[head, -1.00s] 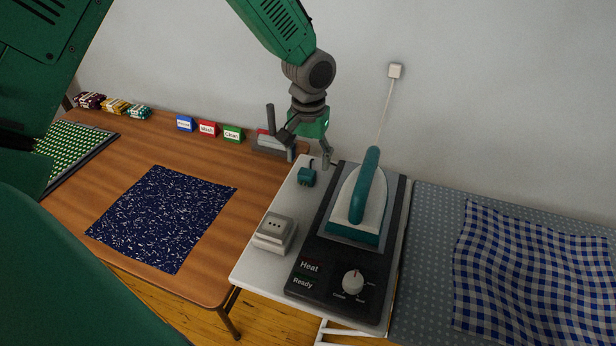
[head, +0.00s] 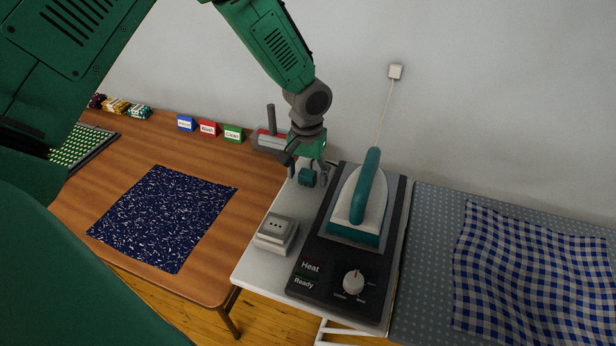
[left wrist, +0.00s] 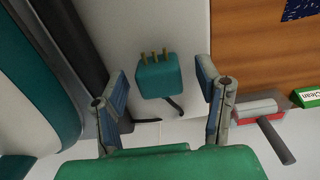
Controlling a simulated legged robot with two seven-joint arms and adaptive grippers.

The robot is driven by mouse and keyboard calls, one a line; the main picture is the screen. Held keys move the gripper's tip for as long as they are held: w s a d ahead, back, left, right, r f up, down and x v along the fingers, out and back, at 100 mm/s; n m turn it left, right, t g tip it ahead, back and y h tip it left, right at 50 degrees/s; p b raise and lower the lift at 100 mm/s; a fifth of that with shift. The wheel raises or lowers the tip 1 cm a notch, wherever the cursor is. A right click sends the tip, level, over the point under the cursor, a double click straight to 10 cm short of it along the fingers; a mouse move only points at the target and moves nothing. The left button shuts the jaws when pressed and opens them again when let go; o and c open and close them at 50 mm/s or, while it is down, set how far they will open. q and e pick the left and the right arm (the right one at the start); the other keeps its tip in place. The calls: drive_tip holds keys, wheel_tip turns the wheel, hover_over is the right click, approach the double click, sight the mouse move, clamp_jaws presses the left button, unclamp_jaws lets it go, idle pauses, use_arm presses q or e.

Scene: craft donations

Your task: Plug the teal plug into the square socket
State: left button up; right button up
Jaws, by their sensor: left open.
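The teal plug (head: 307,178) lies on the white board behind the square socket. In the left wrist view the plug (left wrist: 159,77) shows its brass prongs, with a dark cord end at its other side. My left gripper (head: 307,174) is open, pointing down over the plug. In the left wrist view its two fingers (left wrist: 165,92) stand on either side of the plug, with gaps showing. The square socket (head: 274,232) is a white block with dark holes on top, nearer the front of the white board. My right gripper is not in view.
A teal iron (head: 366,195) sits on a black base (head: 320,262) right of the plug and socket. A grey and red tool (head: 270,140) stands behind left. A speckled blue cloth (head: 165,215) lies on the wooden table (head: 232,180). A checked cloth (head: 535,270) lies at right.

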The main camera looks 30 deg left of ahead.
sight(307, 172)
use_arm(q)
drive_tip(key=c, duration=1.2)
drive_tip(key=shift+o, duration=0.2)
wheel_tip(307, 172, up, 10)
drive_tip(key=shift+r, duration=0.1)
